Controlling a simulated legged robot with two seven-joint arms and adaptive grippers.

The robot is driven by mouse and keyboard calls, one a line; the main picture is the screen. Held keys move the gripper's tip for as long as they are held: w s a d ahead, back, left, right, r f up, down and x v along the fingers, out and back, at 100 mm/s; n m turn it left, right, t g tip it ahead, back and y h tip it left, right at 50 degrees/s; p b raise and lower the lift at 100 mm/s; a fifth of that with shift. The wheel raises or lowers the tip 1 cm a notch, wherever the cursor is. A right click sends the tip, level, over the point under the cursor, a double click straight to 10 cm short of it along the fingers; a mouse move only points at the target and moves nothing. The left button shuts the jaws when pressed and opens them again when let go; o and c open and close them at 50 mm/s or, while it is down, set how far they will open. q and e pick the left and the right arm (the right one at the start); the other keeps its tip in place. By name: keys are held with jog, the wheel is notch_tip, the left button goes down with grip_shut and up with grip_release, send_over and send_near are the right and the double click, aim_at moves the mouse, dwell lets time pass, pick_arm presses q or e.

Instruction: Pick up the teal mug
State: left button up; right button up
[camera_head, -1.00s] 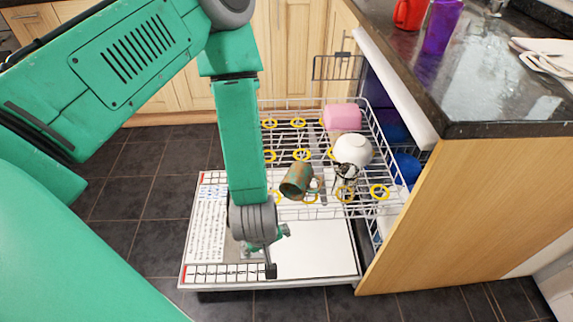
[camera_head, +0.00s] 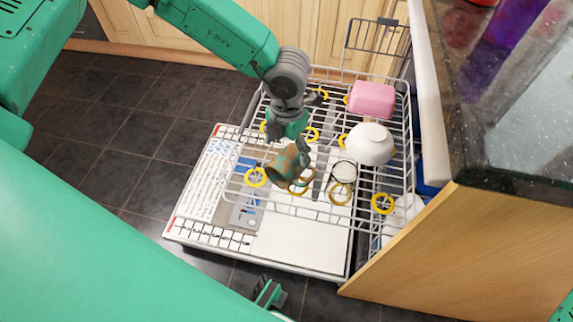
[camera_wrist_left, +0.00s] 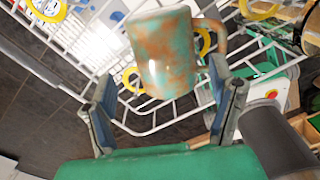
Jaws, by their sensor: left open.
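The teal mug (camera_head: 281,167), with rusty brown patches, lies tilted on the dishwasher's upper wire rack, left of the white bowl. My left gripper (camera_head: 288,146) is right at the mug, covering part of its far side. In the left wrist view the mug (camera_wrist_left: 163,52) shows large, between and beyond the two spread fingers, its handle on the right. The fingers are open; a gap shows beside the left finger, and whether the right one touches the mug or handle is unclear. My right gripper is not seen.
A white bowl (camera_head: 369,144) and a pink container (camera_head: 372,100) sit on the wire rack (camera_head: 300,212), among yellow rings. The open dishwasher door (camera_head: 300,245) lies below. A wooden cabinet side (camera_head: 455,255) and the dark counter (camera_head: 500,110) bound the right.

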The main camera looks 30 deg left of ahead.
aim_at(288, 159)
pick_arm(q)
jog(key=shift+d+f, duration=0.25)
jog(key=shift+f, duration=0.45)
jog(key=shift+d+f, duration=0.25)
jog(key=shift+f+b, duration=0.3)
jog(key=shift+b, duration=0.1)
jog(key=f, duration=0.1)
jog(key=f+b, duration=0.2)
jog(key=f, duration=0.1)
jog(key=shift+a, duration=0.3)
jog(key=shift+s+f, duration=0.1)
jog(key=shift+f, duration=0.15)
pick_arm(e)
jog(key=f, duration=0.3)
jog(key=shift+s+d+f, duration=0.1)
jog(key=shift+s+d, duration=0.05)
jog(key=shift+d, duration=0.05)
